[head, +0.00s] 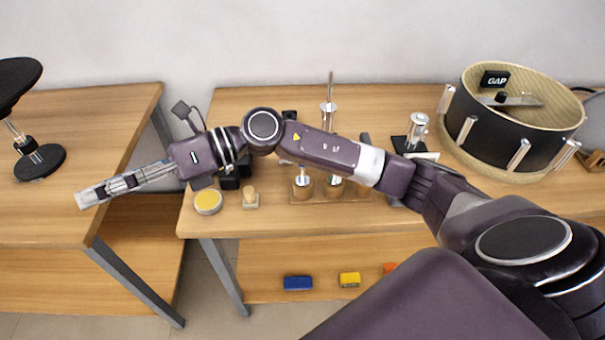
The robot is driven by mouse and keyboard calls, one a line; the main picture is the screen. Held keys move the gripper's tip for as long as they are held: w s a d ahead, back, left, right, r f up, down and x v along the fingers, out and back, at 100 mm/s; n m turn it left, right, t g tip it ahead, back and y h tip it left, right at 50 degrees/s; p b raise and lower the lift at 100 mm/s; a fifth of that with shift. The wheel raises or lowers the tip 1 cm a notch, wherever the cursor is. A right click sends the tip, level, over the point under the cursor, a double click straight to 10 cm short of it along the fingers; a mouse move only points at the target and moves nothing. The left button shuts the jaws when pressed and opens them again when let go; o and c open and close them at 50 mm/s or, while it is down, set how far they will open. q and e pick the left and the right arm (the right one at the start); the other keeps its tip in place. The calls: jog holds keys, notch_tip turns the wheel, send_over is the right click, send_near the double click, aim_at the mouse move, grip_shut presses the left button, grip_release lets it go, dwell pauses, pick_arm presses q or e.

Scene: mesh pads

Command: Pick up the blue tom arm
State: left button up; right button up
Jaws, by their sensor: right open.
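My right arm reaches across the picture from the lower right. Its gripper (84,197) is open and empty, over the front right part of the left table, near the gap between the tables. No tom arm with a clear blue colour shows. A wooden holder (318,194) on the right table carries upright chrome rods (331,104), partly hidden behind my arm. A chrome fitting (417,130) on a black base stands right of them. My gripper is far to the left of these. A blue block (298,283) lies on the lower shelf. My left gripper is not in view.
A snare-like drum shell (510,122) stands at the right. A round yellow-topped tin (208,201) and a small wooden knob piece (250,198) sit near the right table's front left. A black stool-like stand (38,160) is on the left table (90,115). A yellow block (349,279) lies on the shelf.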

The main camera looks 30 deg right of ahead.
jog(key=w+d+f+n+g+h, duration=0.2)
jog(key=d+f+n+h, duration=0.2)
jog(key=d+f+h, duration=0.3)
jog(key=h, duration=1)
send_near(302, 169)
jog(key=shift+m+g, duration=0.3)
jog(key=shift+g, duration=0.1)
jog(key=w, duration=0.1)
jog(key=w+d, duration=0.1)
jog(key=w, duration=0.1)
jog(key=shift+w+d+r, duration=0.25)
jog(key=shift+w+d, duration=0.1)
jog(key=shift+d, duration=0.05)
jog(key=f, duration=0.2)
jog(key=f+p, duration=0.1)
jog(key=f, duration=0.1)
jog(key=f+p, duration=0.1)
jog(key=f, duration=0.1)
jog(key=shift+s+f, duration=0.25)
jog(key=shift+f, duration=0.55)
jog(key=c, duration=1.8)
jog(key=shift+w+r, duration=0.1)
jog(key=shift+r, duration=0.05)
